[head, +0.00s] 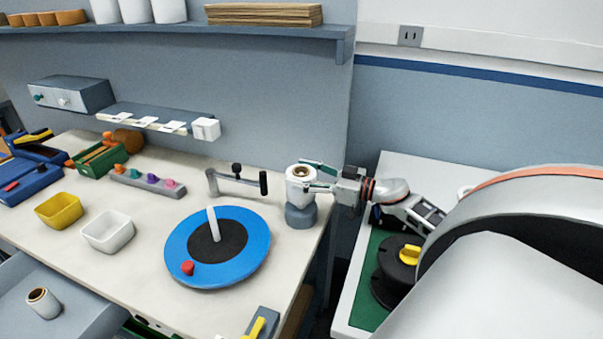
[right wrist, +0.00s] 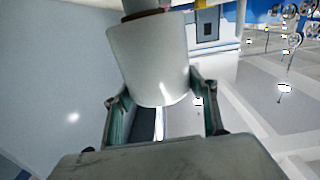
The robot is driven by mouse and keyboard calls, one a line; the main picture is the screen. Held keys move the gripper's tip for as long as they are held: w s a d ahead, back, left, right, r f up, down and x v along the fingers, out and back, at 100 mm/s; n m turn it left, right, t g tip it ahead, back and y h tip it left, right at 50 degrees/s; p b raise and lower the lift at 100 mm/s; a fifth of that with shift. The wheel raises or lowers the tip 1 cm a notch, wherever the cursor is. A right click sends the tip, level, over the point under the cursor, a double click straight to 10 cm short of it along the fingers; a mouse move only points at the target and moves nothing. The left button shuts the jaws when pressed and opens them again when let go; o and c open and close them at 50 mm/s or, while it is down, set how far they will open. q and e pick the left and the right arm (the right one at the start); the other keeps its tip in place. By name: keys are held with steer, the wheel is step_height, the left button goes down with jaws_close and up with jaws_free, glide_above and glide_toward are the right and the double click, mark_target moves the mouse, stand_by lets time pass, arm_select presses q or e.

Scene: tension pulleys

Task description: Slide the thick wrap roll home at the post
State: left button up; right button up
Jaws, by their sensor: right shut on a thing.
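A white wrap roll (head: 298,191) with a brown core stands upright above a grey round base (head: 300,216) at the table's right edge. My right gripper (head: 307,177) reaches in from the right and is shut on its sides. In the right wrist view the white roll (right wrist: 150,60) sits between the green-lined fingers of my right gripper (right wrist: 164,98). A grey cylinder meets or nearly meets the roll's end there; I cannot tell if there is a gap. Any post inside the core is hidden. My left gripper is not in view.
A blue turntable (head: 255,252) with a white upright rod (head: 213,222) lies left of the base. A grey bracket with a black handle (head: 263,183) stands close to the roll. Another roll (head: 43,303) stands at lower left. White and yellow bins (head: 60,210) are on the left.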

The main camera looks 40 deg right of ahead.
steer(key=shift+s+a+f, duration=0.1)
steer(key=shift+f, duration=0.5)
steer(key=shift+s+a+f, duration=0.1)
steer(key=shift+f, duration=0.45)
steer(key=o, duration=1.5)
steer(key=r, duration=1.2)
steer(key=shift+w, duration=0.25)
